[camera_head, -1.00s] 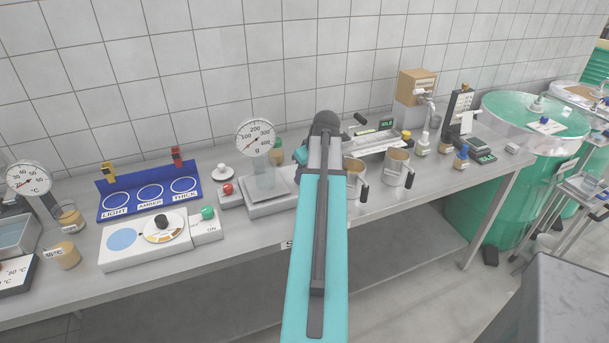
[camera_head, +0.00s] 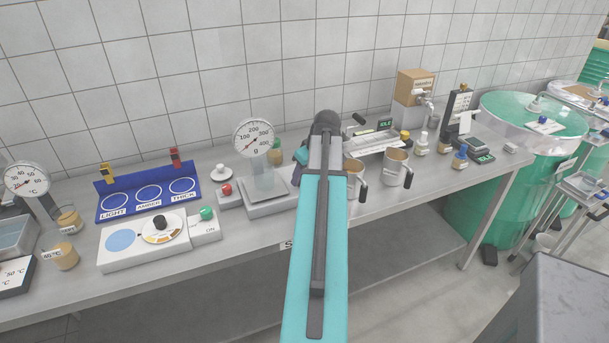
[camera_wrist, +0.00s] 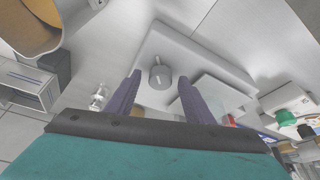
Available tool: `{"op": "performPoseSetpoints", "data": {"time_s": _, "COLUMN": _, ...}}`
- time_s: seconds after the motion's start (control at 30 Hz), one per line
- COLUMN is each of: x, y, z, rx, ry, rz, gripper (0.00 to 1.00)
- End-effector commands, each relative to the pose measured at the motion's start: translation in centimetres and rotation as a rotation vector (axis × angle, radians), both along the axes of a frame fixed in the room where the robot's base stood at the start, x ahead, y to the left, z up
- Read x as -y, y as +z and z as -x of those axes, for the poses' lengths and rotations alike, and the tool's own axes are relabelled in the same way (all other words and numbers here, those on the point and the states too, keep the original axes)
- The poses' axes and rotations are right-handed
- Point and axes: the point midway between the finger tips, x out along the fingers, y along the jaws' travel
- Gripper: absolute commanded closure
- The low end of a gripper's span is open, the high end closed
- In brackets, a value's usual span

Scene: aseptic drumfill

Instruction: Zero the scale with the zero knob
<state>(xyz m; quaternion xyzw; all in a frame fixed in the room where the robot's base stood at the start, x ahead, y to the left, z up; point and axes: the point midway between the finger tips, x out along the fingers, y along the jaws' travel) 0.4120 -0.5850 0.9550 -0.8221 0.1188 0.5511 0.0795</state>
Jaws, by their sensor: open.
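The scale (camera_head: 272,205) stands on the bench with a round dial (camera_head: 253,139) on a clear column behind its pan. The dial's red needle points to the lower left; its exact reading is too small to tell. In the wrist view, a grey round knob with a raised grip (camera_wrist: 159,75) sits on the pale scale body (camera_wrist: 180,45), beside the square pan (camera_wrist: 222,92). My gripper (camera_wrist: 160,80) is open, its two dark purple fingers on either side of the knob in the picture. I cannot tell their height above it. My arm hides the knob in the head view.
A red button (camera_head: 227,189) is left of the scale. A white device with a black knob (camera_head: 160,222) and green button (camera_head: 206,213) is further left. Two metal jugs (camera_head: 397,168) stand to the right, one close beside my arm. A jar (camera_head: 276,154) stands behind the scale.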

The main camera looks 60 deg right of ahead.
Motion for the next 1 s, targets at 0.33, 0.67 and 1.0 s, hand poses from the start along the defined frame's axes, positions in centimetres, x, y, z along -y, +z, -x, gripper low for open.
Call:
{"op": "performPoseSetpoints", "data": {"time_s": 0.33, "x": 0.0, "y": 0.8, "z": 0.2, "rx": 0.003, "ry": 0.000, "rz": 0.002, "gripper": 0.52}}
{"op": "performPoseSetpoints", "data": {"time_s": 0.67, "x": -0.4, "y": 3.7, "z": 1.4, "rx": 0.003, "ry": 0.000, "rz": 0.002, "gripper": 0.52}}
{"op": "performPoseSetpoints", "data": {"time_s": 1.0, "x": -0.8, "y": 7.3, "z": 2.8, "rx": 0.003, "ry": 0.000, "rz": 0.002, "gripper": 0.52}}
